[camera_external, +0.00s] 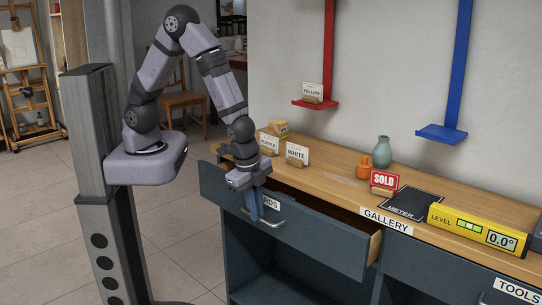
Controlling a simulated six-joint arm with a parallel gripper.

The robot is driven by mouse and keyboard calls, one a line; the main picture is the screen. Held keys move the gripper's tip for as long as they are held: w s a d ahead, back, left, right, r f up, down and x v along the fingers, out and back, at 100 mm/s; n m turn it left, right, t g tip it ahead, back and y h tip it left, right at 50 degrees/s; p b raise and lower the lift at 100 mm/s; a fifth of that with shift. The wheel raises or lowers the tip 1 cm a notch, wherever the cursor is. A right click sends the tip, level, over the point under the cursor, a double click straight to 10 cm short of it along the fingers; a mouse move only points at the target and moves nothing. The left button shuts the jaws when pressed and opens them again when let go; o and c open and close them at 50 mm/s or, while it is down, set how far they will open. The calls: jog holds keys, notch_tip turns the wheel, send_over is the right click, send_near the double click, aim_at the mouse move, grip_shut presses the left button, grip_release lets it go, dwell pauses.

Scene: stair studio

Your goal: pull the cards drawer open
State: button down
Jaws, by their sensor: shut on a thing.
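The cards drawer (325,242) is a dark blue-grey drawer under the wooden counter. It stands out from the cabinet, with its wooden side and a dark gap showing behind its front. Its label is partly covered by my gripper, so only the end of the word shows. A metal bar handle (274,223) is on the drawer front. My gripper (254,210) points down at the front and is shut on the handle. The fingers hide part of the handle.
The counter (336,179) carries white, purple and yellow-block items at its left end, an orange bottle (364,167), a green vase (382,152), a SOLD sign (384,181), a dark meter mat (412,204) and a yellow level (478,229).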

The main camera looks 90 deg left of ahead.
jog(key=s+d+b, duration=0.1)
jog(key=s+d, duration=0.8)
jog(key=shift+s+d+b, duration=0.25)
jog(key=shift+b, duration=0.15)
jog(key=c, duration=1.8)
grip_release()
jog(key=shift+c, duration=0.2)
jog(key=shift+r, duration=0.15)
notch_tip(320, 180, up, 7)
jog(key=p, duration=0.1)
jog(key=shift+s+d, duration=0.45)
